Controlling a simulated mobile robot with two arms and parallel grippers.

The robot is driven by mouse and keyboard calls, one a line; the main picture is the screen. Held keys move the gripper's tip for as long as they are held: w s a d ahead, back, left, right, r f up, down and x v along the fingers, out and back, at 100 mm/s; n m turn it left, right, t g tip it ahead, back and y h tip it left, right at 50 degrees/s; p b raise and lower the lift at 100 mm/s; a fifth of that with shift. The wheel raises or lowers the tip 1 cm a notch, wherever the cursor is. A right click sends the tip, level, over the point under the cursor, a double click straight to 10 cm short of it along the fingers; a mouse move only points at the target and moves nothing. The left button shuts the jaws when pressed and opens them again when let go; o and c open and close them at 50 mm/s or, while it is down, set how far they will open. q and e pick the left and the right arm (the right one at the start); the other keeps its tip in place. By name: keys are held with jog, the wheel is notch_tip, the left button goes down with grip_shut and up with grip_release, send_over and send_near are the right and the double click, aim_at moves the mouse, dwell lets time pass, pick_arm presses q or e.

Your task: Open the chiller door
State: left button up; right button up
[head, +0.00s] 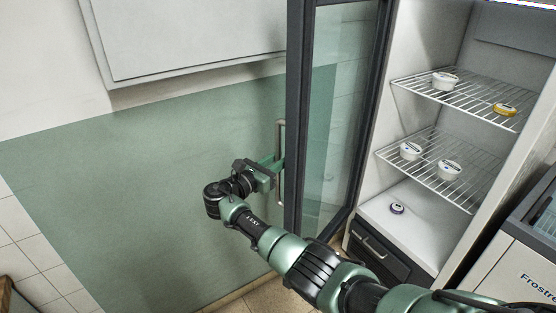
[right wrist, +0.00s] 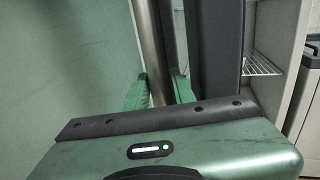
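The chiller (head: 420,35) stands at the right in the head view with its glass door (head: 335,120) swung open to the left, so its shelves are exposed. The vertical metal door handle (head: 280,135) is on the door's outer left edge. My right gripper (head: 277,162) reaches it from the left. In the right wrist view the handle bar (right wrist: 152,45) runs between the two green fingers (right wrist: 158,90), which sit close against both sides, shut on it. My left gripper is in neither view.
Small tubs stand on the wire shelves, such as a white one (head: 445,80) and a yellow one (head: 504,109); another (head: 397,208) is on the chiller floor. A second appliance (head: 520,265) stands at the lower right. A green-painted wall (head: 120,200) is behind my arm.

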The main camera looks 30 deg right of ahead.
jog(key=b+v, duration=0.1)
jog(key=v, duration=0.5)
jog(key=shift+s+a+f, duration=0.1)
jog(key=shift+a, duration=0.2)
jog(key=shift+s+a, duration=0.25)
jog(key=shift+a, duration=0.3)
